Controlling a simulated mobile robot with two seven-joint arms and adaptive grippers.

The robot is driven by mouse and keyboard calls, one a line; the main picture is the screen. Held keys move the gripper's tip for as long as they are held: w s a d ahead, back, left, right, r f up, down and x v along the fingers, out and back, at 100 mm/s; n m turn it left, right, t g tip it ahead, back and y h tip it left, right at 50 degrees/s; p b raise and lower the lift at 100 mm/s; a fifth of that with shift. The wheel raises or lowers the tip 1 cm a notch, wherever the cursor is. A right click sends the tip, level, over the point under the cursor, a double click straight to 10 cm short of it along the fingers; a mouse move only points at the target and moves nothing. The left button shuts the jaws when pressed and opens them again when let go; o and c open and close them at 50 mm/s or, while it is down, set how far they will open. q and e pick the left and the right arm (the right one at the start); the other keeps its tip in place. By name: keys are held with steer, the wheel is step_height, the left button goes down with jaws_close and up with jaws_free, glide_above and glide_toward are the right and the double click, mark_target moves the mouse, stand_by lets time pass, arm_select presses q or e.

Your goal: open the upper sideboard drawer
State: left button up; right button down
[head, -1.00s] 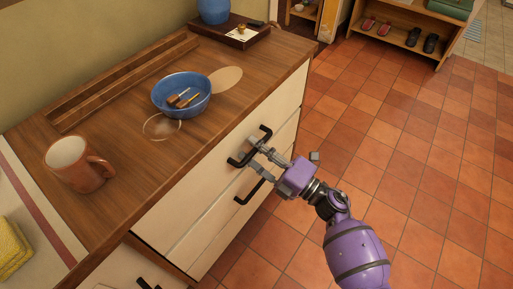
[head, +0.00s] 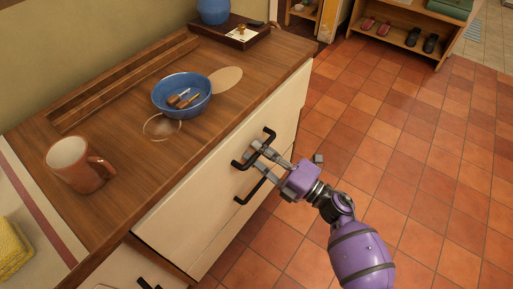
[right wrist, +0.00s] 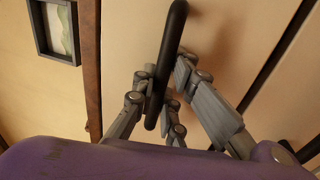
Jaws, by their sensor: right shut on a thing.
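The sideboard's upper drawer (head: 205,185) has a cream front, which stands slightly out from the cabinet under the wooden top. Its black bar handle (head: 240,165) sits on the front; it also shows in the right wrist view as a dark bar (right wrist: 172,40). My right gripper (head: 258,150) is shut on this handle, with grey fingers on both sides of the bar in the right wrist view (right wrist: 167,85). A second black handle (head: 242,199) lies just below, on the lower drawer. My left gripper is not in view.
On the wooden top (head: 110,135) stand a blue bowl (head: 182,103) holding small wooden-handled things, a brown mug (head: 80,164), a glass dish (head: 162,126) and a dark tray (head: 236,35). The tiled floor (head: 400,130) right of the sideboard is mostly clear; a shoe rack (head: 405,50) stands beyond.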

steer(key=r+v, duration=0.2)
steer(key=v, duration=1)
steer(key=r+v, duration=0.2)
steer(key=v, duration=1)
steer(key=shift+s+d+r+p, duration=0.3)
steer(key=shift+d+p, duration=0.05)
steer(key=c, duration=1.8)
jaws_free()
steer(key=shift+o, duration=0.2)
steer(key=v, duration=1.2)
